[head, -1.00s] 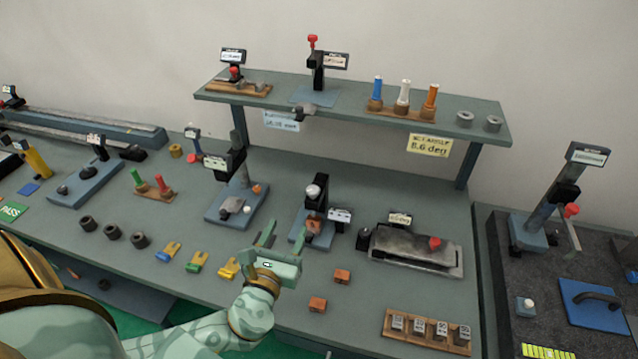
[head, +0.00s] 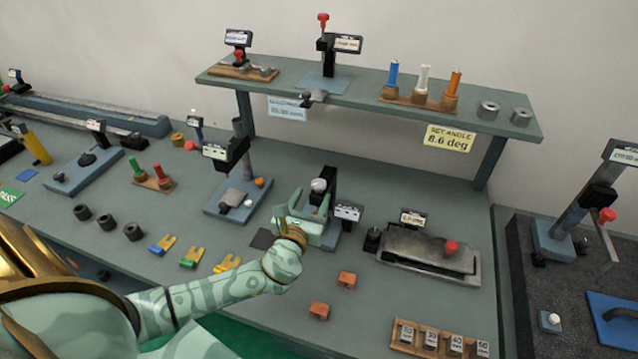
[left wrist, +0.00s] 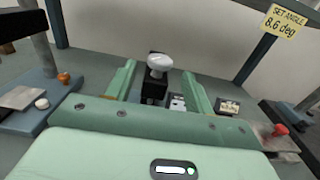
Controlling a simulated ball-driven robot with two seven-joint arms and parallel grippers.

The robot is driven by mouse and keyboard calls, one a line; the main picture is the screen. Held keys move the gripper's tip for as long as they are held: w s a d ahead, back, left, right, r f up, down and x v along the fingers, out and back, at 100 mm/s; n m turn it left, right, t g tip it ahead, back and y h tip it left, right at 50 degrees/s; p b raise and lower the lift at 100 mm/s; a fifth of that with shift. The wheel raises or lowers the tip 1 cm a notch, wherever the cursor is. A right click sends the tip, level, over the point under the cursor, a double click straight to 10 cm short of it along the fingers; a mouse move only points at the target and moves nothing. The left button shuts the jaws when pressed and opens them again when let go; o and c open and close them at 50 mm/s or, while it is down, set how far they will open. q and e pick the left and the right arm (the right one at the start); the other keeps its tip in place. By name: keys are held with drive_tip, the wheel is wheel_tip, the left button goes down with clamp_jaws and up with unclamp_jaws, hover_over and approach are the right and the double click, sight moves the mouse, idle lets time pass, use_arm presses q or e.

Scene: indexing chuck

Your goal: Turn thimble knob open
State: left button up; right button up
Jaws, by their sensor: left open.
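A white rounded knob (head: 318,185) tops a small black stand (head: 331,182) on a blue-grey base at the middle of the bench. I take it for the thimble knob, though no label confirms this. My left gripper (head: 311,202) is open at the front of this stand, its green fingers pointing toward it. In the left wrist view the knob (left wrist: 159,64) appears between the two spread fingers (left wrist: 158,75), with a visible gap on each side. I cannot tell how far ahead of the fingertips it is. The palm hides the stand's lower part. My right gripper is not in view.
A small display (head: 347,212) sits just right of the stand. Farther right is a grey plate device with a red knob (head: 451,247). A taller gauge stand (head: 240,160) is to the left. Orange blocks (head: 347,279) lie in front. A raised shelf (head: 350,92) spans behind.

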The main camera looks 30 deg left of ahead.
sight(317, 189)
use_arm(q)
drive_tip(key=x, duration=0.6)
drive_tip(key=c, duration=0.9)
